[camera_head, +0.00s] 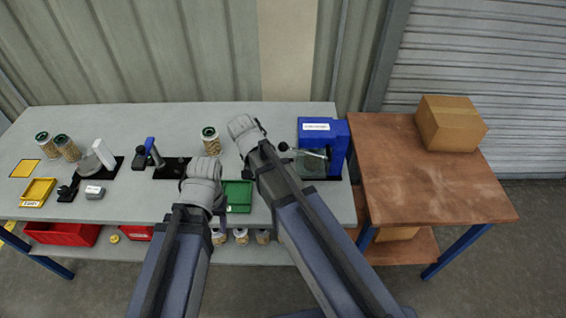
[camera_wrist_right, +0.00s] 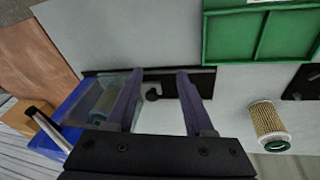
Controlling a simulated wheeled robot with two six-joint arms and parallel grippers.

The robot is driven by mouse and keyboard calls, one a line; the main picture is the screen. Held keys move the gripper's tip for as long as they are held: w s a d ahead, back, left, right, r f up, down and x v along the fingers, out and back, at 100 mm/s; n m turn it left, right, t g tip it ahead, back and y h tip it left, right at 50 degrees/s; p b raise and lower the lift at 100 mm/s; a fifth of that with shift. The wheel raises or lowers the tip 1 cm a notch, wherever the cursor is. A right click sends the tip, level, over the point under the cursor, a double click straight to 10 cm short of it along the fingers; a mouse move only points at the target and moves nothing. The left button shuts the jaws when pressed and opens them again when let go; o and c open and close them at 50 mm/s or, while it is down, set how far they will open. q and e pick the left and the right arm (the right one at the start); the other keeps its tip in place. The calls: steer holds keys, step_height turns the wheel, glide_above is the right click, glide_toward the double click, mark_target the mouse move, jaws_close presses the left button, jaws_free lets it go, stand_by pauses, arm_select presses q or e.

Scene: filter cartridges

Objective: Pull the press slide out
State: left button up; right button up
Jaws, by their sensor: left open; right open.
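The blue press (camera_head: 338,143) stands at the right end of the grey bench. In the right wrist view its blue body (camera_wrist_right: 72,112) is at the left, with a clear cover and a pale cylinder (camera_wrist_right: 105,100) behind it.
A green divided tray (camera_head: 239,195) lies between my arms. A filter cartridge (camera_head: 210,140) stands behind it and also shows in the wrist view (camera_wrist_right: 268,122). A brown table (camera_head: 425,180) with a cardboard box (camera_head: 450,124) adjoins at the right. More cartridges and fixtures occupy the bench's left.

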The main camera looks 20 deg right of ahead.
steer(key=shift+o, duration=1)
steer(key=w+d+m, duration=0.1)
steer(key=w+m, duration=0.1)
steer(key=w, duration=0.1)
steer(key=w+d+m, duration=0.1)
steer(key=w, duration=0.1)
steer(key=shift+d+f+m+h, duration=0.2)
steer(key=shift+d+m+h, duration=0.15)
steer(key=shift+m+h, duration=0.05)
arm_select(q)
steer(key=shift+w+d+f+b, duration=0.2)
steer(key=shift+d+f+b, duration=0.25)
steer(key=shift+f, duration=0.25)
arm_select(e)
steer(key=w+d+m, duration=0.2)
steer(key=w+d, duration=0.1)
steer(key=shift+w+d+t, duration=0.15)
steer(key=shift+w+t, duration=0.1)
steer(key=shift+t, duration=0.15)
arm_select(q)
steer(key=shift+f, duration=0.1)
arm_select(e)
steer(key=shift+f, duration=0.2)
steer(key=b+x, duration=0.7)
steer(key=shift+w+d+f, duration=0.1)
steer(key=shift+d+f, duration=0.15)
arm_select(q)
step_height(320, 180, down, 7)
arm_select(e)
steer(key=shift+c, duration=0.4)
